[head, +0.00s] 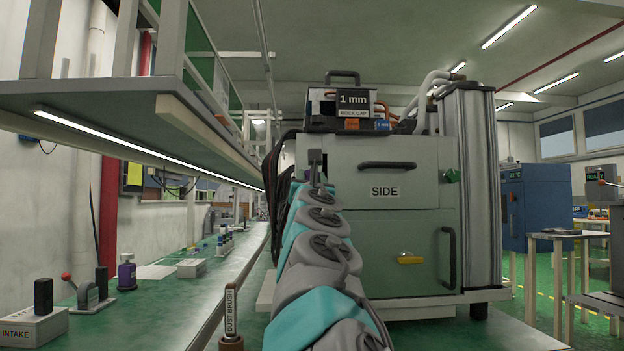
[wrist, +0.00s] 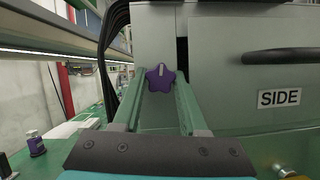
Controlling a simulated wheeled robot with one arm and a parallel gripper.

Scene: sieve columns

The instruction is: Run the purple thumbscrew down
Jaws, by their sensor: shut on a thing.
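The purple thumbscrew (wrist: 160,79) is a star-shaped knob with a pale mark on its face. It shows in the wrist view at the front of the grey-green cabinet (wrist: 225,95), near a dark vertical gap. My gripper (wrist: 161,75) has its two green fingers on either side of the knob, shut on it. In the head view my arm reaches forward to the cabinet, and the thumbscrew cannot be made out there. The screw's shank and how deep it sits are hidden.

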